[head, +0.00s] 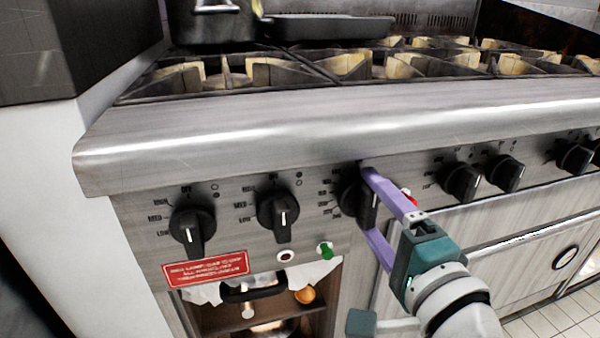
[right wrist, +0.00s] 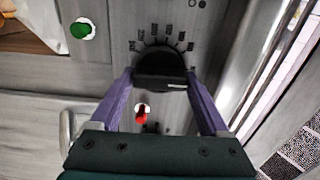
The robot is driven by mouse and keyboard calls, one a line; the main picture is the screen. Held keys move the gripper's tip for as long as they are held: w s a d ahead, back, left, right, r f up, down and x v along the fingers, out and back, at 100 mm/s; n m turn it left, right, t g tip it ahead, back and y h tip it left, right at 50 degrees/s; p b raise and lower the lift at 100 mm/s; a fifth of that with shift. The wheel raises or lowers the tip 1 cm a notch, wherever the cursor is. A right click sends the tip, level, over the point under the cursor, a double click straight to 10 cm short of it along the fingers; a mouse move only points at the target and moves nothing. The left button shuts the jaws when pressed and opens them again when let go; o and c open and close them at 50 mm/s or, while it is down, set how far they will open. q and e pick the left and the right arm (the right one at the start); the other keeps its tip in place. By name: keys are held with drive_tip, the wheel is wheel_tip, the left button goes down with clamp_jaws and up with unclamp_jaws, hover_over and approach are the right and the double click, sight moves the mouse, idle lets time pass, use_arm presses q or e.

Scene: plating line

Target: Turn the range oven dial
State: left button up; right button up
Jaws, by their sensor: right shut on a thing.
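The range oven dial (head: 350,196) is a black knob on the steel front panel, with printed marks around it. My right gripper (head: 370,206) has its two purple fingers around this dial, one above and one below in the head view. In the right wrist view the dial (right wrist: 160,68) sits between the fingertips of the right gripper (right wrist: 160,80), which is shut on it. The fingers and teal gripper body hide part of the dial in the head view.
Two black knobs (head: 192,225) (head: 278,212) are to the left, and several more (head: 460,182) to the right. A green button (head: 325,250) and a red one (right wrist: 141,114) are near the dial. A red label (head: 206,268) is lower left. A pan (head: 330,27) stands on the cooktop.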

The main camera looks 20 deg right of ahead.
idle(0.5)
drive_tip(key=o, duration=1.2)
drive_tip(key=shift+s, duration=0.1)
drive_tip(key=s, duration=0.3)
drive_tip(key=s+p, duration=0.1)
drive_tip(key=s, duration=0.5)
drive_tip(key=shift+s+a, duration=0.3)
drive_tip(key=shift+s, duration=0.1)
